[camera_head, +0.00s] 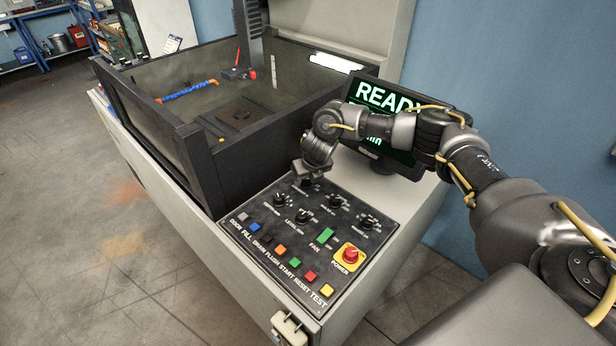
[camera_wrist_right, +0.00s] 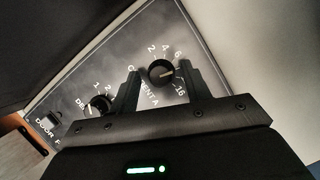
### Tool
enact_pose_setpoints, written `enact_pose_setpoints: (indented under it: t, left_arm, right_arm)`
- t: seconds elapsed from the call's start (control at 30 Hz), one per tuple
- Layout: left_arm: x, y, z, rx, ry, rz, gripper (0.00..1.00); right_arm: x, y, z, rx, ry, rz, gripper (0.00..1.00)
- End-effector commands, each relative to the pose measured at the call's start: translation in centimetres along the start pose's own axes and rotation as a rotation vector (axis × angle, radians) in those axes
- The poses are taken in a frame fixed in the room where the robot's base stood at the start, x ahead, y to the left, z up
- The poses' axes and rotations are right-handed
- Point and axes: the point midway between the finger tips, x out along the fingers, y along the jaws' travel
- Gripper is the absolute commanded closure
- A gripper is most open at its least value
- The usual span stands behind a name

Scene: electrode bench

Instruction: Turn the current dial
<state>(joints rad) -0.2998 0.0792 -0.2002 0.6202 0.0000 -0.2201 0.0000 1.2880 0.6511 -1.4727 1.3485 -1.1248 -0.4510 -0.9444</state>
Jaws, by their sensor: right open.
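The current dial (camera_wrist_right: 160,72) is a round black knob with a light pointer line. In the right wrist view it sits amid white numbers, with a partly covered label. My right gripper (camera_wrist_right: 162,70) is open, one finger on each side of the dial, with a gap to it on both sides. I cannot tell whether the fingertips reach down to the dial's height. In the head view my right gripper (camera_head: 306,177) is over the back corner of the control panel (camera_head: 262,226) and largely hides that dial. My left gripper is out of view.
Other black dials (camera_head: 302,216) stand close in front of the gripper. A green fan switch (camera_head: 325,235), a red power button (camera_head: 350,254) and a row of coloured buttons lie nearer. A tank wall (camera_head: 195,165) rises left; a READY screen (camera_head: 385,98) stands behind my arm.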

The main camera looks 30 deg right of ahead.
Motion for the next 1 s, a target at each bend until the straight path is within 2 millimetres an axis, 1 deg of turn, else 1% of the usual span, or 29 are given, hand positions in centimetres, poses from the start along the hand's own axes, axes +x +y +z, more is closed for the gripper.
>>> enact_pose_setpoints:
  t: [0.13, 0.17, 0.4, 0.47, 0.5, 0.77, 1.0]
  left_arm:
    - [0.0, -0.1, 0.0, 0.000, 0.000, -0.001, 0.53]
    - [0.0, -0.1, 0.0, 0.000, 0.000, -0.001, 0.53]
    - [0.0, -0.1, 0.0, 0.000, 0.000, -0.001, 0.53]
    - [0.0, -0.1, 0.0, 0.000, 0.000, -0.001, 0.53]
    - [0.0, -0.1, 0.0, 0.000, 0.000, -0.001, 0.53]
    - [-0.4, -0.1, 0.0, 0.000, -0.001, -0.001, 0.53]
    - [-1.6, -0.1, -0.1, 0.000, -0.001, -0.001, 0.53]
  right_arm:
    - [0.0, 0.0, 0.0, 0.000, 0.000, 0.000, 0.52]
    - [0.0, 0.0, 0.0, 0.000, 0.000, 0.000, 0.55]
    - [0.0, 0.0, 0.0, 0.000, 0.000, 0.000, 0.86]
    - [0.0, 0.0, 0.0, 0.001, 0.000, 0.000, 0.94]
    - [0.0, 0.0, 0.0, 0.001, 0.000, 0.000, 0.96]
    - [-0.1, 0.1, 0.0, 0.031, 0.001, -0.012, 0.96]
    - [-0.3, 0.2, 0.1, 0.157, 0.002, -0.064, 0.96]
